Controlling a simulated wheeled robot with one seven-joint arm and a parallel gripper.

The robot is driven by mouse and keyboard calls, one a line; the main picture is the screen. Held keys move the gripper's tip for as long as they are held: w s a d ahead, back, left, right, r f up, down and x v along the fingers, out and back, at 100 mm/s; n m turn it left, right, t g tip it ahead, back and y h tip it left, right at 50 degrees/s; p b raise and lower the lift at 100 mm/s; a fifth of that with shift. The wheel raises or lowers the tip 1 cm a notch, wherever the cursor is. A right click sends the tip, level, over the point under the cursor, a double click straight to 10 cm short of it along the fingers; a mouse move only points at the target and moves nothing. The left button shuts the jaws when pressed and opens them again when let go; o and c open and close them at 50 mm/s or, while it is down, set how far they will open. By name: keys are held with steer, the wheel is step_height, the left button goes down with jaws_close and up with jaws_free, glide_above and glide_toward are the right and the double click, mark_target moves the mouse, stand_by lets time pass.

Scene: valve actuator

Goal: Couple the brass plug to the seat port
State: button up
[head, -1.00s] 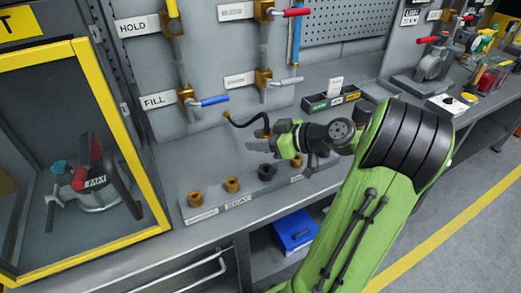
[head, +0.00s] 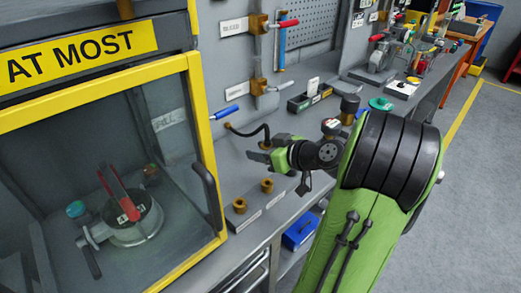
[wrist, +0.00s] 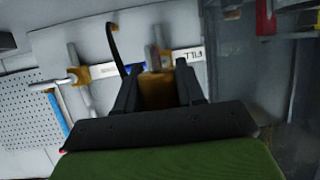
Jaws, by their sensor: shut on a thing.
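My gripper (head: 262,152) is over the back bench, left of my green arm in the head view. In the wrist view its two dark fingers (wrist: 158,88) are shut on the brass plug (wrist: 157,92). A black curved hose (head: 246,132) rises beside the gripper; the hose also shows in the wrist view (wrist: 118,48). Two brass ports stand on a grey strip below the gripper: a left one (head: 240,205) and the seat port (head: 267,186), whose label is too small to read now. The plug is apart from both. My arm hides the strip's right part.
A yellow-framed glass cabinet (head: 205,140) with a handle stands close on the left, holding a red-handled device (head: 122,205). Wall valves with a blue lever (head: 226,113) and a red lever (head: 288,22) are behind. A black tray (head: 308,99) lies further right.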

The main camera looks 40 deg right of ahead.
steer(key=shift+d, duration=0.3)
steer(key=shift+a, duration=0.1)
steer(key=shift+a+f+b, duration=0.1)
steer(key=shift+f+b, duration=0.1)
steer(key=shift+b, duration=0.25)
step_height(320, 180, down, 6)
steer(key=b, duration=0.5)
steer(key=shift+r+b, duration=0.2)
steer(key=shift+b, duration=0.2)
steer(key=shift+r+b, duration=0.1)
steer(key=shift+b, duration=0.5)
stand_by(0.5)
steer(key=shift+f+b, duration=0.95)
steer(key=shift+b, duration=0.1)
steer(key=shift+f+b, duration=0.35)
steer(key=shift+f, duration=0.35)
steer(key=o, duration=1.2)
